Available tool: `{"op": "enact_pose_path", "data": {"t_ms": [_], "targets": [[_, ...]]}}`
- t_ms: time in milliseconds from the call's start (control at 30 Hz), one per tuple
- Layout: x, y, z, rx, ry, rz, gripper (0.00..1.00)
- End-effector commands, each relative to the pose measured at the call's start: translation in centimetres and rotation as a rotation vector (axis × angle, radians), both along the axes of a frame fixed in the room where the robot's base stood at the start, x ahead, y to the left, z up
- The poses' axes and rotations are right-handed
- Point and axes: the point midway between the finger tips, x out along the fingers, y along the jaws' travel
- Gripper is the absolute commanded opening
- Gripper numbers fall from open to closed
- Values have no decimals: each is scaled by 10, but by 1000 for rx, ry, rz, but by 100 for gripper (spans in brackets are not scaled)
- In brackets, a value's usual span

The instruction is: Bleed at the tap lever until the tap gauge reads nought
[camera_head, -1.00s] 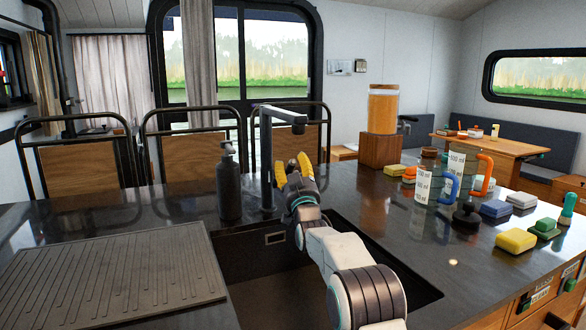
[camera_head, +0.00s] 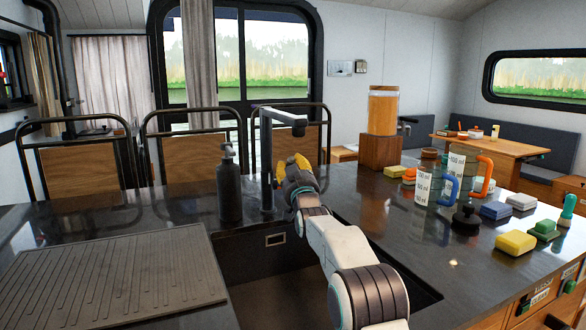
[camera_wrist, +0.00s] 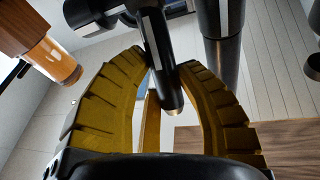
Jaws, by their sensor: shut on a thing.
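The black tap (camera_head: 267,160) stands upright behind the sink, with its spout reaching right at the top. My gripper (camera_head: 291,168) is beside the tap column, its yellow fingers pointing away from me. In the wrist view, my gripper (camera_wrist: 170,72) is shut on the tap lever (camera_wrist: 160,50), a dark rod with a pale tip that passes between the two fingers. The tap column (camera_wrist: 222,55) stands just right of it there. The lever is hidden by my gripper in the head view. I cannot make out a readable tap gauge; small fittings (camera_head: 345,67) on the back wall are too small to read.
A black bottle (camera_head: 229,185) stands close left of the tap. The sink (camera_head: 275,255) lies under my arm, with a ribbed board (camera_head: 110,275) to its left. Jugs (camera_head: 455,175) and several sponges (camera_head: 515,243) stand right. An orange-filled dispenser (camera_head: 382,110) stands on a wooden block behind.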

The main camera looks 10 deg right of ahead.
Motion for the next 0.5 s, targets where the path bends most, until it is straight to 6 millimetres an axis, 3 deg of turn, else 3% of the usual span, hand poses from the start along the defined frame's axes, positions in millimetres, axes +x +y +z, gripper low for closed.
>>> {"op": "enact_pose_path", "data": {"t_ms": [33, 100, 500], "targets": [[2, 2, 11, -3, 28, 2, 0], [5, 3, 14, -13, 77, 1, 0], [13, 5, 12, -37, 203, 2, 0]]}}
